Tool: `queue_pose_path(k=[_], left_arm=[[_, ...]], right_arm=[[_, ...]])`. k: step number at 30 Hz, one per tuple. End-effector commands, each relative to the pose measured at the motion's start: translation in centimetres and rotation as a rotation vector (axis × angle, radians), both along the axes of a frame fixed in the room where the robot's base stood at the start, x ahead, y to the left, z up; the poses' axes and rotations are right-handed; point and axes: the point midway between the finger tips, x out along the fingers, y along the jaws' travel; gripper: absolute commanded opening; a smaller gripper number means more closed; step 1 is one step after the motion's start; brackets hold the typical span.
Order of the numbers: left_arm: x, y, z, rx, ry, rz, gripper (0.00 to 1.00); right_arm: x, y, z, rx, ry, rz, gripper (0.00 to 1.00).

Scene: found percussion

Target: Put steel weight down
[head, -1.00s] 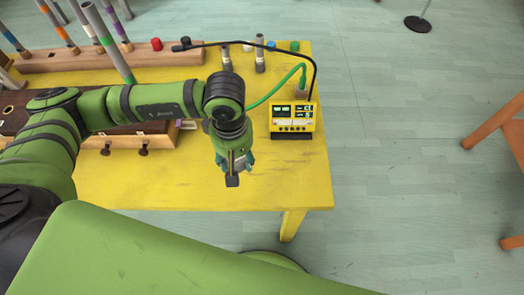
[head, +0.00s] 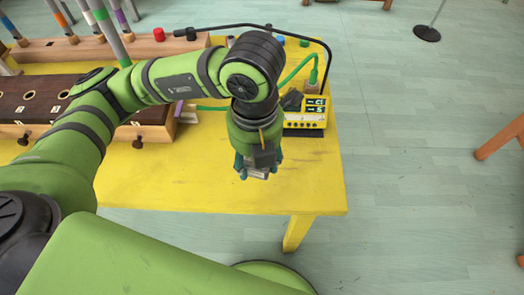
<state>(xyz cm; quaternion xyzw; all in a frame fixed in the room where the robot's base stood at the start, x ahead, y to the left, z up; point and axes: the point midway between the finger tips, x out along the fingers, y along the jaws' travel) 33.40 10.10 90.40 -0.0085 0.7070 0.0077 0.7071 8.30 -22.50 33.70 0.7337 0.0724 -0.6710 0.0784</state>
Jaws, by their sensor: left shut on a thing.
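My left gripper (head: 258,168) points down over the front right part of the yellow table (head: 190,185). Its teal fingers are shut on a small grey metal piece, the steel weight (head: 257,174), which shows only partly between the fingertips. The wrist and gripper hide most of it from above. I cannot tell whether its underside touches the table. My right gripper is not in view.
A yellow device with dials (head: 308,117) stands behind and right of the gripper, with green and black cables. A wooden box with dark holes (head: 65,105) is at the left. The table front is clear. An orange wooden stool or chair (head: 503,137) stands at the right.

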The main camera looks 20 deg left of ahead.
Motion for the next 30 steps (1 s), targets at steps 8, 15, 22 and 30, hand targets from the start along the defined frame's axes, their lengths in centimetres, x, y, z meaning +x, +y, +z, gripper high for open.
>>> queue_pose_path(k=[8, 15, 22, 30], left_arm=[[0.2, -0.1, 0.0, -0.001, 0.000, 0.230, 0.06], [4.8, 0.9, -3.0, 0.001, 0.004, 0.244, 0.06], [9.5, 1.8, -5.6, 0.002, 0.001, 0.239, 0.06], [11.2, 2.1, -7.1, 0.000, -0.001, 0.234, 0.06]], right_arm=[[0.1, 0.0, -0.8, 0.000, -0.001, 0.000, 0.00], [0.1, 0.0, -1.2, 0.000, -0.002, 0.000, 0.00], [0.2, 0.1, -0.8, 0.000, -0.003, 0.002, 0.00], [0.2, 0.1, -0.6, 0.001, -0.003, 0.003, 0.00]])
